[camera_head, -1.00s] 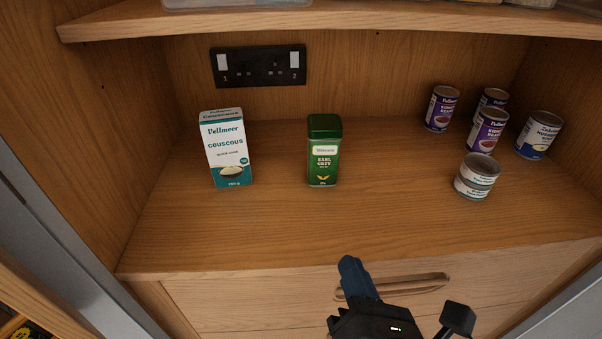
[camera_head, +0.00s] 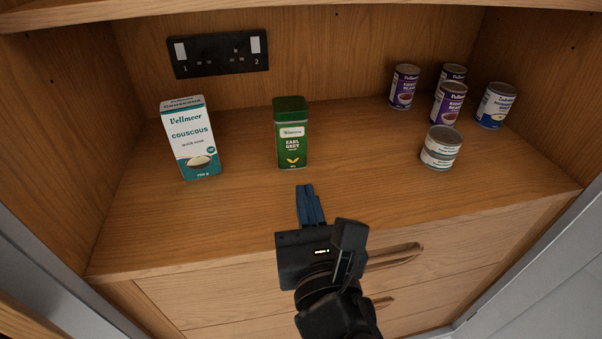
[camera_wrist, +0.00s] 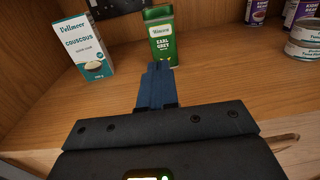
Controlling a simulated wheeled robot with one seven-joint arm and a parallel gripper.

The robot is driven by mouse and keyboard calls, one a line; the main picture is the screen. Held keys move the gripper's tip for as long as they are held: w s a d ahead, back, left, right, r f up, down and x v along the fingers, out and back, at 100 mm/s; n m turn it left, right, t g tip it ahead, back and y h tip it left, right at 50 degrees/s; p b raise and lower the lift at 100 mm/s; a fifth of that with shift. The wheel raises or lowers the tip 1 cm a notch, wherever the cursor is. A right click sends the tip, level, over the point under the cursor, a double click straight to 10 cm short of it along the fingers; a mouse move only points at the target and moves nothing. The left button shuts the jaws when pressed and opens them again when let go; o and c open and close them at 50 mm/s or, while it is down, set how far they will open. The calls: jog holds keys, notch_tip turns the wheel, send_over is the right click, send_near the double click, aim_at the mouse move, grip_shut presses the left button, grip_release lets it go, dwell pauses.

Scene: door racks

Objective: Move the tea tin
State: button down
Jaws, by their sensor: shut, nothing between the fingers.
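The tea tin (camera_head: 291,134) is a green upright Earl Grey tin standing on the wooden shelf, near the middle. It also shows in the wrist view (camera_wrist: 160,38), its lower part partly hidden by my fingers. My gripper (camera_head: 306,188) is in front of the tin, over the shelf's front part, with its blue fingers pointing at the tin. The fingers are shut together with nothing between them. A gap of bare shelf shows between the fingertips and the tin in the head view.
A couscous box (camera_head: 190,140) stands left of the tin. Several cans stand at the right, including a stacked pair of short cans (camera_head: 440,148). A black socket (camera_head: 218,53) is on the back wall. The shelf between tin and cans (camera_head: 360,150) is clear.

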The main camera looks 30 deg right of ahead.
aim_at(291, 134)
jog(key=p+x, duration=0.1)
jog(key=x, duration=1.2)
jog(key=shift+f+p, duration=0.1)
jog(key=shift+p, duration=0.2)
jog(key=shift+w, duration=0.1)
jog(key=shift+w+d, duration=0.1)
jog(key=shift+w, duration=0.15)
jog(key=p+x, duration=0.4)
jog(key=x, duration=1.2)
jog(key=shift+w+d, duration=0.1)
jog(key=shift+d, duration=0.05)
